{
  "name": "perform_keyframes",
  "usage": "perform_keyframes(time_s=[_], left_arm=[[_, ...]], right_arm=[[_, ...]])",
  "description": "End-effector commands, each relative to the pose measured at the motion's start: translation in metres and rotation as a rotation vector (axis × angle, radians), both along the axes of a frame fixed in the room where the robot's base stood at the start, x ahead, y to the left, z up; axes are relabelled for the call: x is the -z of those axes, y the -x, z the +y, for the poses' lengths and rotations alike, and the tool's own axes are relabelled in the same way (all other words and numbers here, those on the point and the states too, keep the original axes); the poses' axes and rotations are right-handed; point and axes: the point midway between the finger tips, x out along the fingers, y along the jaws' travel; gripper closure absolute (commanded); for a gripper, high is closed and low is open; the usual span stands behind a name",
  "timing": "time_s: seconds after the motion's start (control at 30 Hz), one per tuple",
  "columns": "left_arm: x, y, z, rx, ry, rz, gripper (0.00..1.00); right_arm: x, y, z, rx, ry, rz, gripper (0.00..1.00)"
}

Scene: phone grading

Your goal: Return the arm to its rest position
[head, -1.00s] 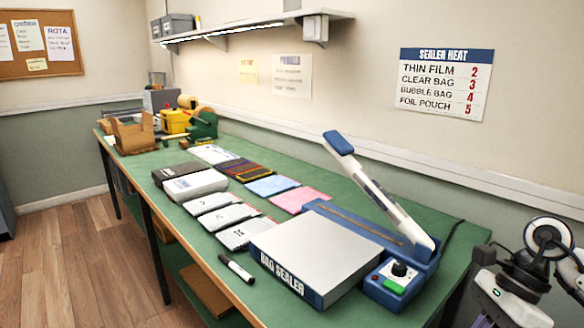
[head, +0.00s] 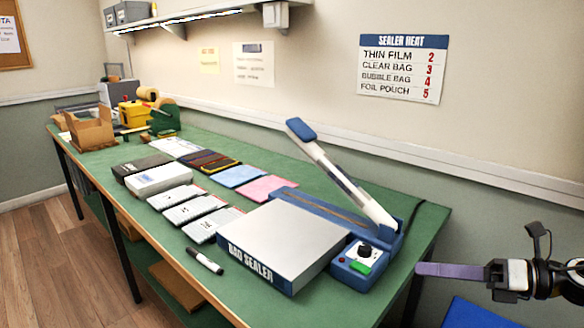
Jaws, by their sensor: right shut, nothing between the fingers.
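My right gripper (head: 420,268) comes in from the right edge of the head view. Its purple fingers are together, point left and hold nothing. It shows just right of the green bench (head: 408,236) and appears apart from everything there. The bag sealer (head: 285,243), with its long white and blue arm raised, stands at the near right end of the bench. My left gripper is not in view.
A marker (head: 204,261), white packs (head: 195,209), a pink sheet (head: 258,188) and a blue sheet (head: 237,176) lie left of the sealer. A cardboard box (head: 91,130) stands at the far end. A blue object (head: 480,314) shows below my right gripper.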

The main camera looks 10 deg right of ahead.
Motion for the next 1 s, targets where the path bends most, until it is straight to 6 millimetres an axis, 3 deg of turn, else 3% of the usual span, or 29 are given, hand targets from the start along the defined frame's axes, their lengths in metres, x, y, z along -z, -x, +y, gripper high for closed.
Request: perform_keyframes(time_s=[0.03,0.13,0.2,0.3,0.37,0.5,0.7,0.87,1.0], left_arm=[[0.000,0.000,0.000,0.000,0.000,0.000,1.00],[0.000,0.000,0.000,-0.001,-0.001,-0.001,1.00],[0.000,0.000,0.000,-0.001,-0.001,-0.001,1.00],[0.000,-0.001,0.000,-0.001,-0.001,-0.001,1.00],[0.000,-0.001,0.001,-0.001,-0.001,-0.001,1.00],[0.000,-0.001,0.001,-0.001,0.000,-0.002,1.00],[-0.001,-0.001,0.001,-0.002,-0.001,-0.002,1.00],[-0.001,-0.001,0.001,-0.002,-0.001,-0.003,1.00],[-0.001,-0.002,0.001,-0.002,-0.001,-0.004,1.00]], right_arm=[[-0.024,-0.020,-0.010,0.107,-0.119,-0.008,1.00],[-0.067,-0.057,-0.045,0.330,-0.390,0.001,1.00],[-0.089,-0.077,-0.079,0.484,-0.586,0.028,1.00],[-0.102,-0.096,-0.135,0.696,-0.864,0.089,1.00],[-0.100,-0.102,-0.167,0.815,-1.019,0.135,1.00],[-0.076,-0.104,-0.229,1.056,-1.329,0.254,1.00],[-0.014,-0.087,-0.282,1.368,-1.679,0.446,1.00],[0.064,-0.075,-0.226,1.380,-1.643,0.599,1.00],[0.130,-0.052,-0.174,1.402,-1.633,0.745,1.00]])
